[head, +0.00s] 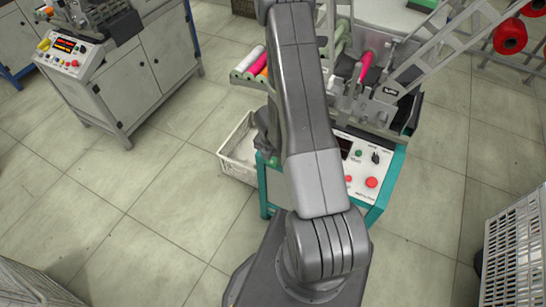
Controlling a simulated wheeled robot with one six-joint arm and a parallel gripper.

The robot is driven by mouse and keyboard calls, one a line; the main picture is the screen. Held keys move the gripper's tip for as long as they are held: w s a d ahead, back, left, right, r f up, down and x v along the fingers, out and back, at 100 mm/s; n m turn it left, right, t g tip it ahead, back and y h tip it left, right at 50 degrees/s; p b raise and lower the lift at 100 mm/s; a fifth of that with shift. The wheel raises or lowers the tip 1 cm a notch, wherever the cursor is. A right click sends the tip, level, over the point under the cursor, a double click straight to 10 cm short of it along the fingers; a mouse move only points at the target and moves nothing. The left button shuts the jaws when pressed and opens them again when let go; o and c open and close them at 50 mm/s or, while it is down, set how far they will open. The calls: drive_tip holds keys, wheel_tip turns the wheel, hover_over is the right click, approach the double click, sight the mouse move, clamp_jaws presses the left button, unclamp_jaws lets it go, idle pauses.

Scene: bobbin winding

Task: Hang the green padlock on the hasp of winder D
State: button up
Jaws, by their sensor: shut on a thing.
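My arm rises through the middle of the head view and covers part of a winder with a teal frame (384,200). The winder has a white control panel (357,184) with red buttons, a green button and a black switch. No letter D can be read, so I cannot tell which winder this is.
A white crate (236,160) stands left of the teal frame. Another machine on a grey cabinet (150,75) stands at the upper left. Red spools (510,37) hang at the upper right. A pale slatted crate (515,245) is at the lower right.

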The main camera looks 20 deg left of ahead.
drive_tip(key=shift+s, duration=0.1)
idle(0.3)
drive_tip(key=o, duration=1.2)
drive_tip(key=shift+o, duration=0.2)
wheel_tip(320, 180, up, 14)
drive_tip(key=s+p, duration=0.1)
drive_tip(key=p, duration=1)
drive_tip(key=shift+f, duration=0.15)
drive_tip(key=shift+a, duration=0.1)
